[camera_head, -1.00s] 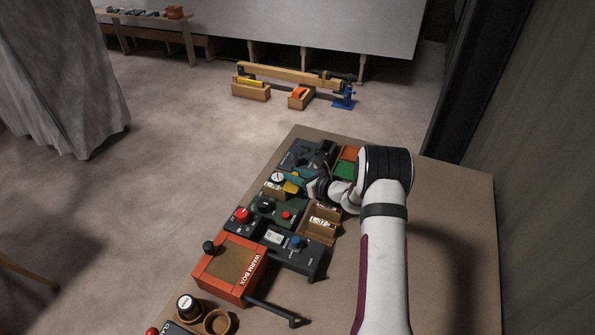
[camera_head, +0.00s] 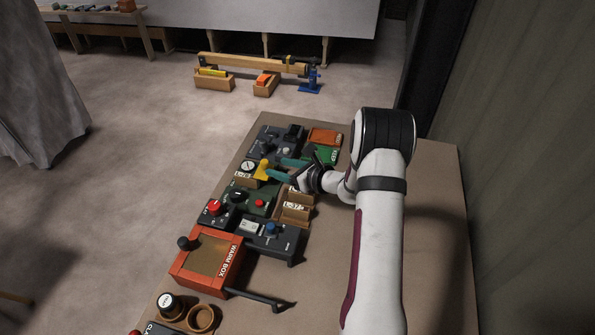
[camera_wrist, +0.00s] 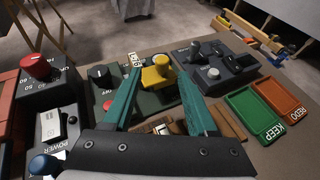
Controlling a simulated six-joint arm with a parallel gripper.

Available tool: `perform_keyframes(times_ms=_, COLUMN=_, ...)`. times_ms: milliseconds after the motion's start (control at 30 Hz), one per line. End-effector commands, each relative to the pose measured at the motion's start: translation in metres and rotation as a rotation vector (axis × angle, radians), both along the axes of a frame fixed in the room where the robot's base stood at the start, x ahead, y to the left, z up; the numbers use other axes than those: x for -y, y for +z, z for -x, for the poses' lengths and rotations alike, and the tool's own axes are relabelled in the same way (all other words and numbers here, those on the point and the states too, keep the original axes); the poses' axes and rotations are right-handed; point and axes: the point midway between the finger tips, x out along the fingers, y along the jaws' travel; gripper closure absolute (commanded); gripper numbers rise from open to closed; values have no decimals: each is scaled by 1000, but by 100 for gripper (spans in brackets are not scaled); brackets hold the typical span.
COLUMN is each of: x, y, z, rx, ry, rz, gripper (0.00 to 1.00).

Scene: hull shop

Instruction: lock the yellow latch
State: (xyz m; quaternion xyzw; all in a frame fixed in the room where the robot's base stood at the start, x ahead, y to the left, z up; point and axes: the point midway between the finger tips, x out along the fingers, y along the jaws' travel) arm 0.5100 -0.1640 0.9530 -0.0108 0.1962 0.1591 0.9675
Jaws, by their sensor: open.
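The yellow latch (camera_head: 262,171) is a short yellow handle with a rounded knob, at the left edge of the group of devices on the bench. In the wrist view the yellow latch (camera_wrist: 158,74) stands on a dark green base, ahead of my gripper. My gripper (camera_head: 277,169) has two teal fingers and reaches in from the right, close beside the latch. In the wrist view my gripper (camera_wrist: 156,86) is open, and the latch shows between and beyond its fingertips. I see no clear contact. The foot of the latch is partly hidden.
A grey device with knobs (camera_wrist: 215,62) stands right of the latch. Green (camera_wrist: 252,112) and orange (camera_wrist: 278,97) trays lie beyond it. A green box with a black knob (camera_wrist: 101,76) and a red-knob device (camera_wrist: 36,68) stand left. The orange warm box (camera_head: 208,262) is nearer. The bench's right side is clear.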

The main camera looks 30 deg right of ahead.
Motion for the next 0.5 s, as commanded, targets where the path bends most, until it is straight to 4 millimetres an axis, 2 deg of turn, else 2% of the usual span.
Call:
perform_keyframes(times_ms=100, x=12, y=15, z=32, rx=1, ry=-4, rz=0, gripper=42)
perform_keyframes(times_ms=200, x=19, y=23, z=53, rx=0, ry=-4, rz=-1, gripper=42)
perform_keyframes(times_ms=333, x=24, y=30, z=68, rx=0, ry=0, rz=0, gripper=42)
perform_keyframes(times_ms=500, x=25, y=32, z=73, rx=-1, ry=2, rz=0, gripper=42)
